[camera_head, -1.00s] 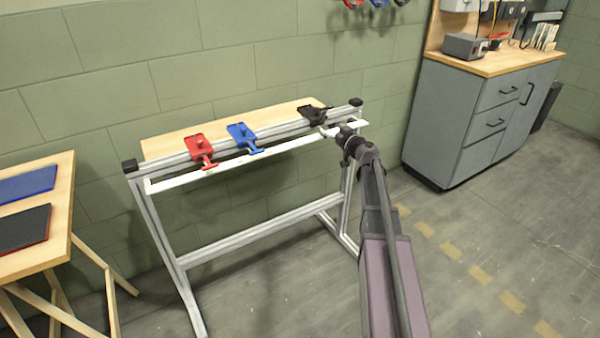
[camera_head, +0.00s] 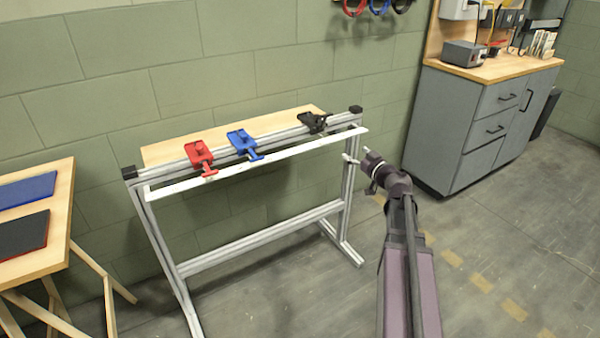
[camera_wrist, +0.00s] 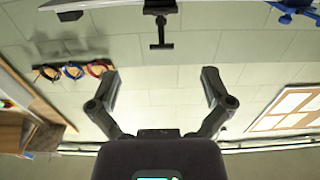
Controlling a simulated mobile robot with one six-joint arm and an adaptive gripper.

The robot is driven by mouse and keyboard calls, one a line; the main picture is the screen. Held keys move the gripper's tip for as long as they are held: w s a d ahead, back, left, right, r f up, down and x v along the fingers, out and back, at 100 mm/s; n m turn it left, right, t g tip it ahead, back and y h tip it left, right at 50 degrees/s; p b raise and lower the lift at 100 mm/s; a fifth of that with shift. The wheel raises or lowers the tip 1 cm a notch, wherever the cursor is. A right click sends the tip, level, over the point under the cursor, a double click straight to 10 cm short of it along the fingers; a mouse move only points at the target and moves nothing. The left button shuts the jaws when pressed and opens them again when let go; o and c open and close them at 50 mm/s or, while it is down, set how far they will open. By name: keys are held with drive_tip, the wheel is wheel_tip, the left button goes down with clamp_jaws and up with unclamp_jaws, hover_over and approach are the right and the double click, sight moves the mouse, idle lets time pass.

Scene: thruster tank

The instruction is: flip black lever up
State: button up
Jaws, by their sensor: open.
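The black lever (camera_head: 312,122) is mounted at the right end of the frame's top rail. Its T-shaped handle points out over the front edge, like those of the red lever (camera_head: 200,155) and the blue lever (camera_head: 243,144). In the wrist view the black lever (camera_wrist: 161,25) is at the top centre, with its handle standing toward my gripper. My gripper (camera_head: 358,156) is open and empty, below and to the right of the black lever and apart from it. The wrist view shows my gripper's fingers (camera_wrist: 160,76) spread wide with nothing between them.
A white strip (camera_head: 275,158) runs along the frame's front, close to my gripper. A wooden table (camera_head: 62,235) stands at the left. A grey cabinet (camera_head: 465,125) stands at the right. The floor right of the frame is clear.

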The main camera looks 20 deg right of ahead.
drive_tip(key=s+a+r+g+p, duration=0.1)
drive_tip(key=s+a+g+p, duration=0.2)
drive_tip(key=a+p, duration=0.3)
drive_tip(key=s+a+r+g+p, duration=0.1)
drive_tip(key=s+a+g+p, duration=0.3)
drive_tip(key=a, duration=0.4)
drive_tip(key=s+a+r+g+y+p, duration=0.1)
drive_tip(key=s+a+r+g+p, duration=0.1)
drive_tip(key=s+a+g+p, duration=0.2)
drive_tip(key=shift+a+n+g+p, duration=0.3)
drive_tip(key=shift+a+g+p, duration=0.2)
drive_tip(key=shift+a+p, duration=1.25)
drive_tip(key=shift+d+p, duration=0.3)
drive_tip(key=s+a+r+m+g+h+p, duration=0.1)
drive_tip(key=s+r+m+g+h+p, duration=0.2)
drive_tip(key=s+p, duration=0.8)
wheel_tip(320, 180, up, 4)
drive_tip(key=g+h, duration=0.2)
drive_tip(key=h, duration=0.1)
drive_tip(key=shift+a+r+m+p, duration=0.15)
drive_tip(key=shift+a+m+p, duration=0.1)
drive_tip(key=shift+m+p, duration=0.15)
